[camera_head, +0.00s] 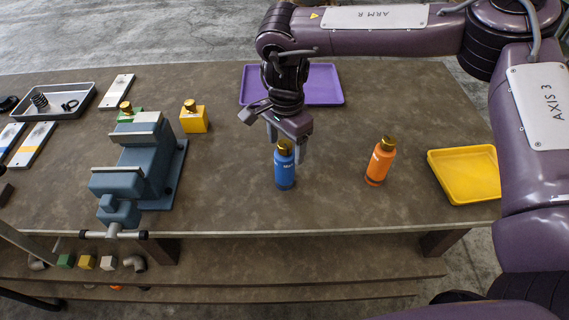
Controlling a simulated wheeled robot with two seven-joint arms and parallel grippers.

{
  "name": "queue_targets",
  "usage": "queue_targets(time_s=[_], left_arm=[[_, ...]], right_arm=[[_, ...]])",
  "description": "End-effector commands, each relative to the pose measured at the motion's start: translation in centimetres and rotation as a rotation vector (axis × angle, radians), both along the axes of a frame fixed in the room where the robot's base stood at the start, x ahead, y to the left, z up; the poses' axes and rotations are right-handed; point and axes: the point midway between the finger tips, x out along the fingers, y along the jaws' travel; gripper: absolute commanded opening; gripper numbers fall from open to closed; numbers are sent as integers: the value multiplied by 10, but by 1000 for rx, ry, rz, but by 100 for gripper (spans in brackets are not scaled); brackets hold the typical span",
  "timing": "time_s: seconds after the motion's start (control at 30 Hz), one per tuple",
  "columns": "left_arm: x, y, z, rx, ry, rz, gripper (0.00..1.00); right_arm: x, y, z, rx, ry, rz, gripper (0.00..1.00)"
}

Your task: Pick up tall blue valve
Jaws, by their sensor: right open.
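The tall blue valve (284,170) stands upright on the table, with a gold cap on top. My right gripper (286,146) points down directly over it, with its fingers around or just beside the gold cap. The gripper is open; I cannot tell whether a finger touches the valve. The upper part of the valve is partly overlapped by the gripper. My left gripper is not seen clearly in this view.
An orange valve (380,161) stands to the right, near a yellow tray (435,170). A purple tray (331,88) lies behind my right gripper. A blue-grey vise (143,165) and a yellow block (194,122) with a gold knob are on the left. The table's front edge is close.

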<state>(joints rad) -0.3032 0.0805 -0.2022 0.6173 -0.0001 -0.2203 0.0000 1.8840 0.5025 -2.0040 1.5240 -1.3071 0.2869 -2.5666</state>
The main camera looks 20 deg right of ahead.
Motion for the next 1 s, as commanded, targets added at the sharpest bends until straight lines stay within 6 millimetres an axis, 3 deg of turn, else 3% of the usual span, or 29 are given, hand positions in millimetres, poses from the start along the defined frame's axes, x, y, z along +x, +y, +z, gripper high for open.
queue_targets(time_s=[0.07,0.23,0.47,1.0], left_arm=[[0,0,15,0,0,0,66],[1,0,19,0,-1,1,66],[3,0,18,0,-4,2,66],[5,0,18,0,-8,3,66]], right_arm=[[-5,2,-8,0,5,3,70],[-4,2,-29,-1,2,0,70],[-3,2,-33,0,-1,0,70],[-3,2,-32,0,-1,0,2]])
